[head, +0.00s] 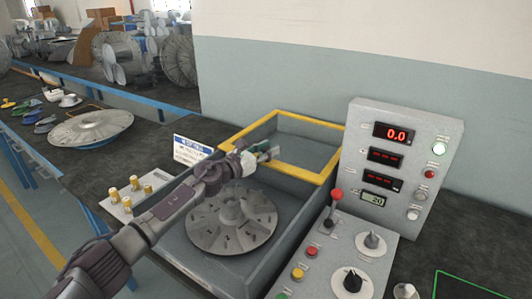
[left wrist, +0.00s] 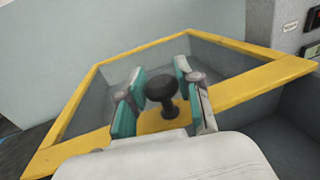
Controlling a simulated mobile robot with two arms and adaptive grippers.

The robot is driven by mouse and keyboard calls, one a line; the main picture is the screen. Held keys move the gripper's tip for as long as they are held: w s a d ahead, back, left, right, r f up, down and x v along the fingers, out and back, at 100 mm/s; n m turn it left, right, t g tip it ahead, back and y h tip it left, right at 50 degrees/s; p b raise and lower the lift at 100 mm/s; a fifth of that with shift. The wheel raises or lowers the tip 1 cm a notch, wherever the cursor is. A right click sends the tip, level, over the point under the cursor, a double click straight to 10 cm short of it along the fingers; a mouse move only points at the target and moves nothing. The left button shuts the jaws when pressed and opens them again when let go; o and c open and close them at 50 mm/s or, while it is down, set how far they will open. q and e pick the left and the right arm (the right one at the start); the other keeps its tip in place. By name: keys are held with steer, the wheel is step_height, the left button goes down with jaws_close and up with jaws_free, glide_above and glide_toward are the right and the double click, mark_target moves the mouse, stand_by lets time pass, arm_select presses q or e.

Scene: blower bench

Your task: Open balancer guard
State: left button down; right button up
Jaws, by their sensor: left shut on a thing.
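The balancer guard (head: 292,169) is a yellow frame with a see-through panel over the back part of the grey balancer well. Its yellow bars also show in the left wrist view (left wrist: 250,88). A black knob (left wrist: 162,88) stands on a yellow tab at the guard's near bar. My left gripper (head: 268,154) is at this near bar, its teal-padded fingers on either side of the knob and shut on it. In the head view the gripper hides the knob. My right gripper is not in view.
A grey bladed rotor (head: 232,218) lies in the well's uncovered front part, beneath my left arm. A control panel (head: 372,127) with red displays stands right of the guard. A red-knobbed lever (head: 335,198) rises near the well's right edge. A blue-white sign (head: 190,150) stands at left.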

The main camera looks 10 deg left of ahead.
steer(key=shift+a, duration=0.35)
arm_select(q)
steer(key=c, duration=0.7)
jaws_free()
steer(key=shift+c, duration=0.2)
steer(key=v, duration=1.2)
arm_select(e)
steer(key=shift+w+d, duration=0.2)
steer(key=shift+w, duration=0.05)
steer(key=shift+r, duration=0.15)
